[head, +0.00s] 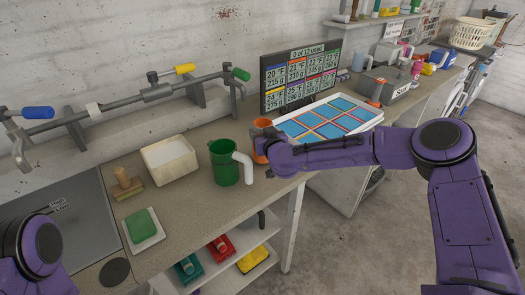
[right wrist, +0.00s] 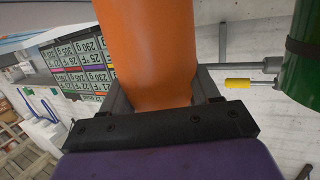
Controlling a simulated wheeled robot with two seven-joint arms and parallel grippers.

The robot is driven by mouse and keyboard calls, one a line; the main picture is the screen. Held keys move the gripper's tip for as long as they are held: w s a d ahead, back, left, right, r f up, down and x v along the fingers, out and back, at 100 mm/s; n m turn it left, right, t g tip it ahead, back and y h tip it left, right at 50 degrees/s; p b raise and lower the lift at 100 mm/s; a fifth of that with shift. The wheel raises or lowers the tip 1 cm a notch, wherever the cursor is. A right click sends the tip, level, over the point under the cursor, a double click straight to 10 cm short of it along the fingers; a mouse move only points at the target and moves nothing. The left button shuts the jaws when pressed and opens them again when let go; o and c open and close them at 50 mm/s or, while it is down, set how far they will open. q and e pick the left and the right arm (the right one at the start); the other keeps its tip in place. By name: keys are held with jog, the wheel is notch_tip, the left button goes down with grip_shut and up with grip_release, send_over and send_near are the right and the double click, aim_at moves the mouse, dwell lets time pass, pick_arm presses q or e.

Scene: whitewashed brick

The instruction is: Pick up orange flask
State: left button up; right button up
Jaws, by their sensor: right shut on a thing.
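The orange flask (head: 262,127) stands at the counter's front edge, between the green mug and the tray; my right gripper partly hides it in the head view. In the right wrist view the orange flask (right wrist: 152,45) fills the space between the two fingers. My right gripper (head: 267,148) is shut on the flask. In the right wrist view the right gripper (right wrist: 160,95) has one dark finger on each side of it. I cannot tell whether the flask touches the counter. My left arm shows at the lower left, but its gripper is out of view.
A green mug (head: 225,165) with a white handle stands just left of the flask. A white tray with blue squares (head: 362,114) lies to the right, below a display screen (head: 262,80). A white bin (head: 170,162) and a green sponge (head: 141,224) are further left.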

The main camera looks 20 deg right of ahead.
notch_tip(320, 180, up, 7)
jog(key=p, duration=0.5)
jog(key=shift+f, duration=0.1)
dwell(0.3)
